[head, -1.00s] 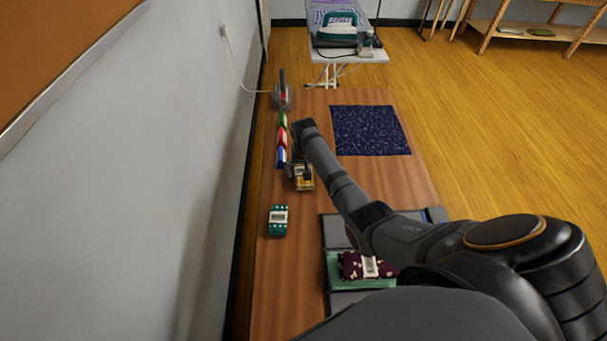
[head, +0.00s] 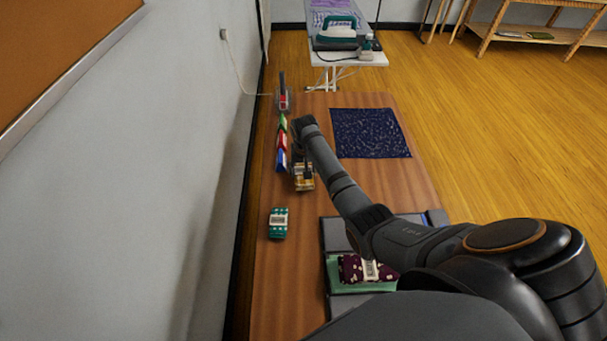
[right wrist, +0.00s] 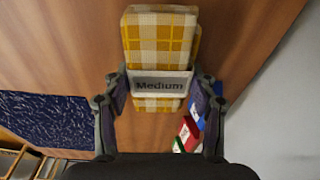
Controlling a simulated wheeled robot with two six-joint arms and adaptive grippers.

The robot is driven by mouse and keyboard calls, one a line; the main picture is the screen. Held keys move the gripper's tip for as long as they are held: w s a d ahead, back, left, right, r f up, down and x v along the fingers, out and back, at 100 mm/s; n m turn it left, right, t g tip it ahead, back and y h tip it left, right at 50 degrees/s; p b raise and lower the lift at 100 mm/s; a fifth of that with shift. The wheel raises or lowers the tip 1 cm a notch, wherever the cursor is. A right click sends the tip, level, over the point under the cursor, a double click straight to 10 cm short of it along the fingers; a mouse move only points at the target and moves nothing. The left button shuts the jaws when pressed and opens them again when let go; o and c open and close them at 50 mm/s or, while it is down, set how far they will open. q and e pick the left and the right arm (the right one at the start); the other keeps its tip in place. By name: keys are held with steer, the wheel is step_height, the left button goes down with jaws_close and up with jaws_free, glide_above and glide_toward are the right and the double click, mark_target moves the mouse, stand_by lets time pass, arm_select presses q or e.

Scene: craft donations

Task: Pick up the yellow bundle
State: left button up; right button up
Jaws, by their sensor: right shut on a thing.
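The yellow bundle (head: 304,184) is a yellow and white checked cloth with a white band. In the right wrist view the bundle (right wrist: 160,45) sits between the fingers, and its band reads "Medium". My right gripper (head: 303,170) is shut on it, with one finger on each side of the band (right wrist: 160,84). In the head view my gripper and arm cover part of the bundle. I cannot tell whether it touches the table. My left gripper is not in view.
A green bundle (head: 278,223) lies nearer on the wooden table (head: 277,285). A maroon bundle (head: 357,268) lies on a green cloth below my arm. Red and blue items (head: 282,148) stand along the left edge. A dark blue cloth (head: 370,133) lies at the right.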

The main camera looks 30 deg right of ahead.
steer(key=s+r, duration=0.1)
steer(key=r, duration=0.1)
steer(key=s+r, duration=0.3)
steer(key=r, duration=0.1)
steer(key=shift+s+a+r, duration=0.15)
steer(key=shift+a+r, duration=0.05)
steer(key=shift+r, duration=0.05)
steer(key=s+a+r, duration=0.1)
steer(key=s+r, duration=0.3)
steer(key=s, duration=0.5)
steer(key=shift+s+a+r+p, duration=0.15)
steer(key=shift+s+r+p, duration=0.2)
steer(key=shift+p, duration=0.1)
